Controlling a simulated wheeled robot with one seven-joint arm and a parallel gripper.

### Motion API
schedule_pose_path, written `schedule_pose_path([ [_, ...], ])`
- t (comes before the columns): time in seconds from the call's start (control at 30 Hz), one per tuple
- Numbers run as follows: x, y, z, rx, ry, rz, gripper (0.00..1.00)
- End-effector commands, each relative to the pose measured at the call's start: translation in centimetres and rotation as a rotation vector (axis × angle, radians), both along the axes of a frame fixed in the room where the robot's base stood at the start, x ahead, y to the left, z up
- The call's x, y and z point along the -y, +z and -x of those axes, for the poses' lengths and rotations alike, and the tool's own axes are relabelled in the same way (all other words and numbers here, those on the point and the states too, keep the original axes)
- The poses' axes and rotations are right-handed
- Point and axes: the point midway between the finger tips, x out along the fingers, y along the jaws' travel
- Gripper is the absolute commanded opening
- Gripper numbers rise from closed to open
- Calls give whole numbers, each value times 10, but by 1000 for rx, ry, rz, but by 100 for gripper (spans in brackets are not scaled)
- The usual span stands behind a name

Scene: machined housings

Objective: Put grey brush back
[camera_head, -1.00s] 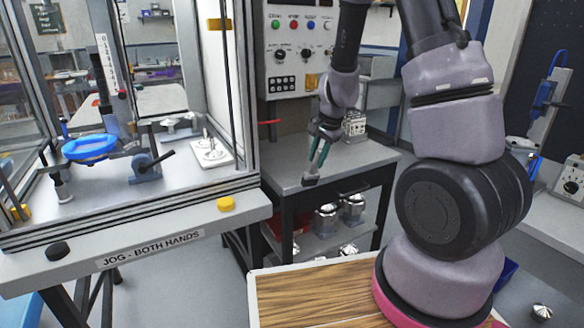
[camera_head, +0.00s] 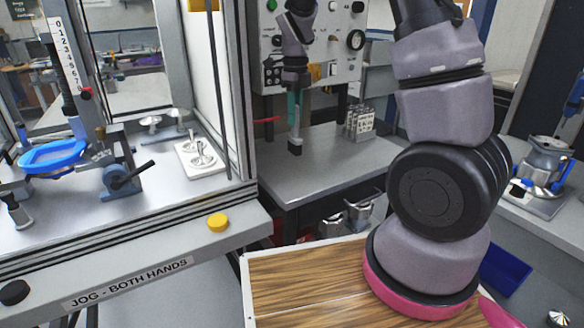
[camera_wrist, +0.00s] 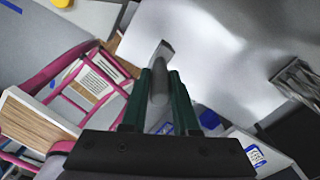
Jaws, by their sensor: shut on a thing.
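My gripper (camera_head: 294,108) has green fingers and points down above the grey bench (camera_head: 334,155). It is shut on the grey brush (camera_head: 296,136), which hangs about upright with its dark end lowest. In the wrist view the brush (camera_wrist: 161,68) stands out between the green fingers of my gripper (camera_wrist: 160,80), over a pale surface. I cannot tell whether the brush's dark end touches the bench.
A metal rack (camera_head: 358,123) with holes stands on the bench, right of the brush. A control panel (camera_head: 320,45) rises behind. The glazed machine (camera_head: 232,195) stands at left, with a yellow button (camera_head: 217,222) in front. Bare bench top lies around the brush.

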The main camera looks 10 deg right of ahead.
Motion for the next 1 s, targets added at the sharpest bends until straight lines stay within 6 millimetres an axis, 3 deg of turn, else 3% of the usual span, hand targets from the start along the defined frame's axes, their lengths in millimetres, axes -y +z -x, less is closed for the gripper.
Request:
schedule_pose_path([
  [0.2, 0, -40, 1, -9, -21, -3, 0],
  [0.6, 0, -89, 1, -6, -18, -3, 0],
  [1.0, 0, -97, 0, -2, -17, -3, 0],
])
